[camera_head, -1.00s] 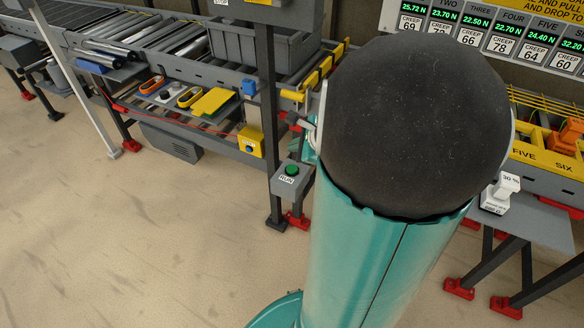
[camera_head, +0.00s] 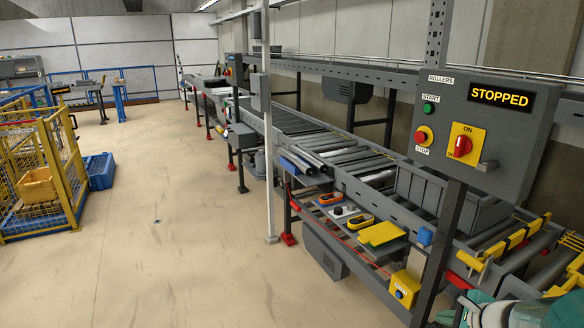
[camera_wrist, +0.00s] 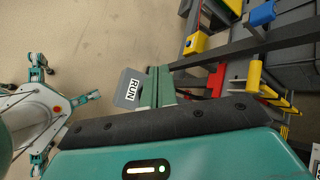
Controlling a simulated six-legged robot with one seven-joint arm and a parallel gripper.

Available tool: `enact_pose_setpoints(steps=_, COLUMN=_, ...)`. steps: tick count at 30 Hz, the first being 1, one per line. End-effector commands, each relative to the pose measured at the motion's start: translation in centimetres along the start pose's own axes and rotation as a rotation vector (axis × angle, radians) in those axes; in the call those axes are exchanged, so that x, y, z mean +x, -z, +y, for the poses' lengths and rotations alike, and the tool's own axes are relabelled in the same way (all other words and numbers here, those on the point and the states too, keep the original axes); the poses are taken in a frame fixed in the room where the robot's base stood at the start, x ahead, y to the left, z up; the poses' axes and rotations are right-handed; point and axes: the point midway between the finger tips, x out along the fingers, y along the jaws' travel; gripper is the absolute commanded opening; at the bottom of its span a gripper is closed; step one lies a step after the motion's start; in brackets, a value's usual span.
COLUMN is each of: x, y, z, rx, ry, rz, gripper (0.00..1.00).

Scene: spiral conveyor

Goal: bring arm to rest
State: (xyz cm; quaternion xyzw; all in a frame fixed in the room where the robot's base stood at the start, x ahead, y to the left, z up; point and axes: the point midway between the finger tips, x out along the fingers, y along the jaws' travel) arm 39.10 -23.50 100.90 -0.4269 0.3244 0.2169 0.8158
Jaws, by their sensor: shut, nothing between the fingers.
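My gripper (camera_wrist: 157,87) shows in the wrist view as two teal fingers side by side beyond a dark padded edge. It is shut and holds nothing. A grey box labelled RUN (camera_wrist: 129,88) shows just left of the fingertips; I cannot tell whether they touch it.
A roller conveyor (camera_head: 318,148) runs along the right, with a grey control panel (camera_head: 485,130) reading STOPPED. Its lower shelf holds a yellow-green item (camera_head: 381,234). A yellow cage (camera_head: 60,175) and blue crate (camera_head: 99,171) stand left. The floor between is open.

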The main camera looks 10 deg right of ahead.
Motion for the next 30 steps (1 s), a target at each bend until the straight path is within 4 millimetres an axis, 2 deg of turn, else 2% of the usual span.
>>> enact_pose_setpoints(steps=1, x=-0.3, y=-2.8, z=0.5, rx=-0.127, ry=-0.031, rz=-0.024, gripper=0.00)
enact_pose_setpoints(steps=6, x=-2.1, y=-11.1, z=4.1, rx=-0.633, ry=-0.155, rz=-0.093, gripper=0.00)
enact_pose_setpoints(steps=9, x=-3.8, y=-14.7, z=6.5, rx=-0.933, ry=-0.215, rz=-0.124, gripper=0.00)
enact_pose_setpoints(steps=12, x=-5.7, y=-17.2, z=8.9, rx=-1.230, ry=-0.264, rz=-0.143, gripper=0.00)
enact_pose_setpoints(steps=16, x=-8.5, y=-19.4, z=11.5, rx=-1.603, ry=-0.308, rz=-0.145, gripper=0.00)
enact_pose_setpoints(steps=21, x=-11.4, y=-20.4, z=13.3, rx=-1.974, ry=-0.333, rz=-0.111, gripper=0.00)
enact_pose_setpoints(steps=24, x=-12.3, y=-20.4, z=13.6, rx=-2.084, ry=-0.340, rz=-0.091, gripper=0.00)
enact_pose_setpoints(steps=30, x=-12.5, y=-20.3, z=13.7, rx=-2.122, ry=-0.345, rz=-0.081, gripper=0.00)
